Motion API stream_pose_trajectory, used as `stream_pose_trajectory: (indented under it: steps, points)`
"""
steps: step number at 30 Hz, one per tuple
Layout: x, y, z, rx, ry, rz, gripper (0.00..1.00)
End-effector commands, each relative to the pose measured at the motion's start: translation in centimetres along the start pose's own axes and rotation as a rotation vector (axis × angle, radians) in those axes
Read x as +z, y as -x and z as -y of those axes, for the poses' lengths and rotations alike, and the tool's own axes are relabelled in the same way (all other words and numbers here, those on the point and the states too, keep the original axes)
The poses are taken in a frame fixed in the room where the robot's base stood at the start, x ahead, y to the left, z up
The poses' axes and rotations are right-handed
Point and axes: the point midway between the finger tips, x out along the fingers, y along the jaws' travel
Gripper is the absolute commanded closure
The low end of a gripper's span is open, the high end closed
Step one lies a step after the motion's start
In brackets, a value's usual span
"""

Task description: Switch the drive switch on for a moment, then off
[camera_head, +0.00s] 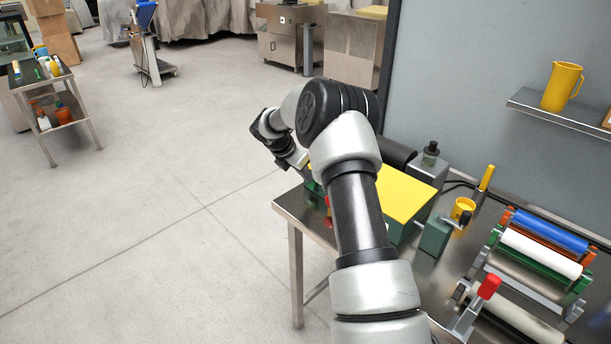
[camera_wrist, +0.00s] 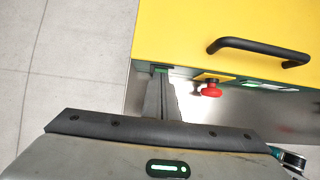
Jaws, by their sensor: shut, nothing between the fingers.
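The machine with a yellow cover (camera_head: 404,194) and a green body stands on the steel table, partly hidden behind my arm. In the wrist view the yellow cover (camera_wrist: 190,35) has a black handle (camera_wrist: 258,48). A red mushroom-shaped knob (camera_wrist: 210,90) sticks out from the machine's front below the cover. My gripper (camera_wrist: 161,82) is shut and empty, its fingertips close to the front edge, left of the red knob. A small green part shows at the fingertips; I cannot tell whether they touch it. A green-and-white part (camera_wrist: 252,83) sits right of the knob. I cannot tell which part is the drive switch.
The steel table (camera_head: 292,222) ends left of the machine, with open floor beyond. A grey wall with a shelf (camera_head: 560,118) rises behind.

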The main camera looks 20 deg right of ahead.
Motion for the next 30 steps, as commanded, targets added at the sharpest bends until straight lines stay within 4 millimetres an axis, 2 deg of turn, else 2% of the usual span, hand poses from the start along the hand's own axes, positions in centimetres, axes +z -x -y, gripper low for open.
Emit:
stream_pose_trajectory:
  steps: [8,14,18,24,30]
  points:
    - [-0.6,0.3,-0.1,0.0,0.002,0.0,1.0]
    - [-3.1,2.0,-0.5,0.0,0.001,0.0,1.0]
    - [-1.6,5.3,-0.5,0.002,-0.007,0.003,1.0]
    - [-0.6,9.1,-0.5,0.001,-0.004,0.001,1.0]
    - [0.0,11.0,-0.4,-0.002,-0.004,0.0,1.0]
